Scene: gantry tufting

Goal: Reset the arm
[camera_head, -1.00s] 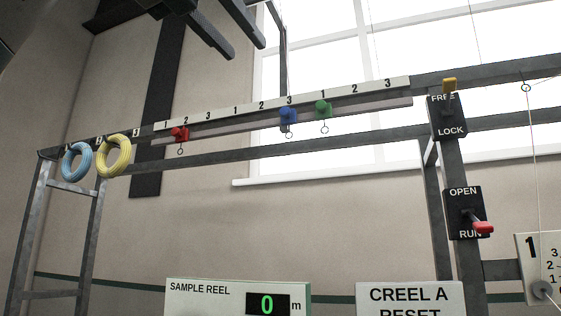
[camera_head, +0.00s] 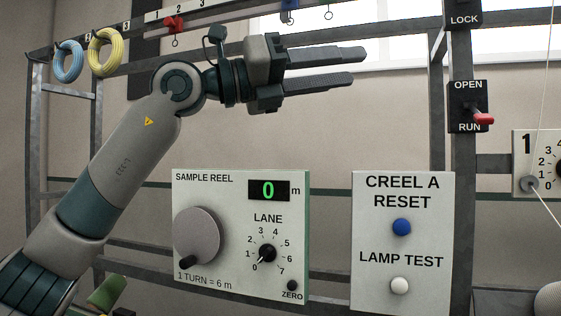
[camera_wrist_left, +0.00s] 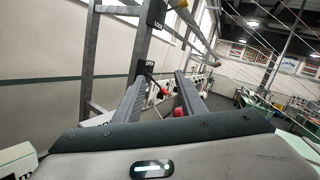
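My left gripper (camera_head: 360,68) is raised in the upper middle of the head view, pointing right. Its two dark fingers are apart with nothing between them. They also show in the left wrist view (camera_wrist_left: 160,88), with a gap between them. In the head view the gripper hangs in front of the rear rail and wall, above the sample reel panel (camera_head: 215,190), left of the OPEN/RUN switch (camera_head: 466,92) with its red lever. My right gripper is not in view.
The CREEL A RESET panel (camera_head: 376,240) has a blue button (camera_head: 401,227) and a white one (camera_head: 400,285). Blue (camera_head: 67,61) and yellow (camera_head: 104,53) coils hang at the left. A red clip (camera_head: 174,24) is on the numbered rail. A grey post (camera_head: 462,180) stands at the right.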

